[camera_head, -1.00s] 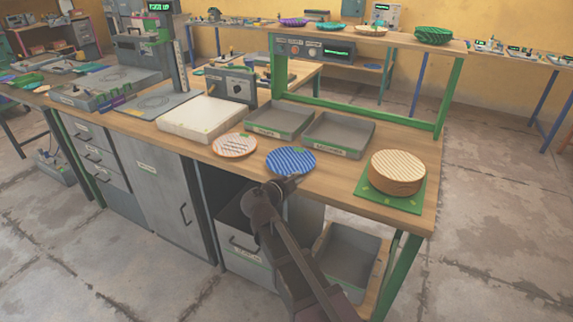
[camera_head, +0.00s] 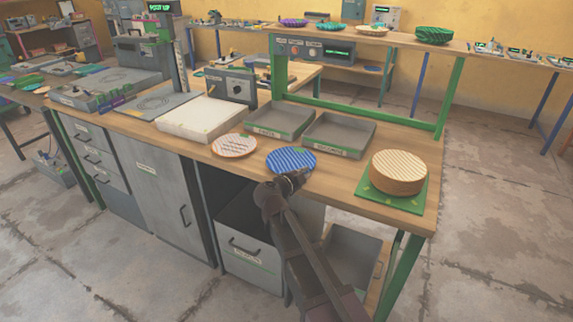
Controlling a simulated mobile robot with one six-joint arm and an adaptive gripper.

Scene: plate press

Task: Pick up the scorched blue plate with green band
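A round blue plate (camera_head: 284,157) with pale stripes lies on the front edge of the wooden workbench, right of a white and orange plate (camera_head: 234,145). A small green patch shows near its upper right; a scorch mark cannot be made out. My gripper (camera_head: 294,179) is at the plate's near edge, at the bench front. It is dark and small in view, and its fingers cannot be made out clearly. I cannot tell whether it touches the plate. The plate still lies flat on the bench.
Two grey trays (camera_head: 340,151) stand behind the plate. A thick round stack (camera_head: 398,172) sits on a green mat (camera_head: 417,201) to the right. A white slab (camera_head: 200,119) lies to the left. A shelf (camera_head: 385,39) with several plates stands above the trays.

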